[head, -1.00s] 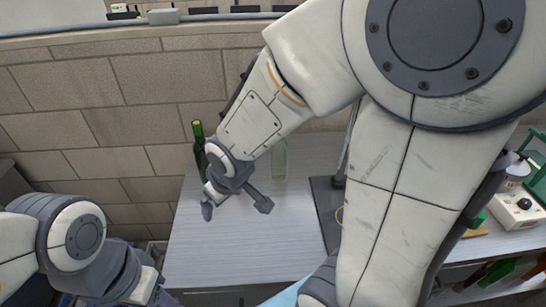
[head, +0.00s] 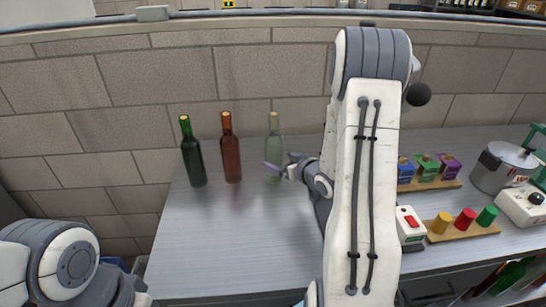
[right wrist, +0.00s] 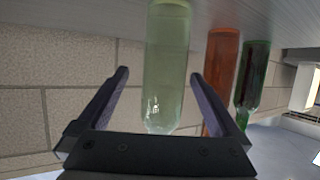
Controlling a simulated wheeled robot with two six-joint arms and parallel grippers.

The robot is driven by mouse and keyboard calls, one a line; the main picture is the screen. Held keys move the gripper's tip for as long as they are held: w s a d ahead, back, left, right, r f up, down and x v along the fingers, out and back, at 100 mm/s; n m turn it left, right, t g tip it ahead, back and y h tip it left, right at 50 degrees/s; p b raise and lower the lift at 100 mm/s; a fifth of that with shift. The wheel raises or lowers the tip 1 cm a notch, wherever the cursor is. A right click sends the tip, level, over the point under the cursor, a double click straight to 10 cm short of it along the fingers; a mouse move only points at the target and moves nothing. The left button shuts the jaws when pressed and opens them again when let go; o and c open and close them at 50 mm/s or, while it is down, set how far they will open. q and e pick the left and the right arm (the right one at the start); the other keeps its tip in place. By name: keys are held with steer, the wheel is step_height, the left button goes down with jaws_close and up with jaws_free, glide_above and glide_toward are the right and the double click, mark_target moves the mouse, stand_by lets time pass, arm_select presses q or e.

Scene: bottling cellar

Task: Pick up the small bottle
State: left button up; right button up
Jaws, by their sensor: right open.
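Three bottles stand upright in a row at the back of the grey table: a dark green one (head: 193,158), a reddish-brown one (head: 231,152) and a pale green, see-through one (head: 274,150). None is clearly smaller than the others. My right gripper (head: 280,164) is open and empty beside the pale green bottle. In the right wrist view, which looks upside down, the pale green bottle (right wrist: 166,65) shows between the open fingers (right wrist: 160,75), with a gap on each side. The brown (right wrist: 219,75) and dark green (right wrist: 252,80) bottles show beyond one finger. My left gripper is out of view.
A block wall (head: 120,90) rises behind the table (head: 235,230). Right of my right arm are coloured blocks (head: 426,168), a board with coloured cylinders (head: 465,226), a red-switch box (head: 408,225) and a metal pot (head: 500,168). The table's front left is clear.

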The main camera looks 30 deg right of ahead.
mark_target(269, 158)
steer(key=x, duration=0.4)
steer(key=p+x, duration=0.1)
steer(key=x, duration=0.1)
steer(key=shift+w+a+f, duration=0.25)
steer(key=shift+a+f, duration=0.05)
steer(key=shift+a, duration=0.05)
jaws_close()
steer(key=shift+r, duration=0.1)
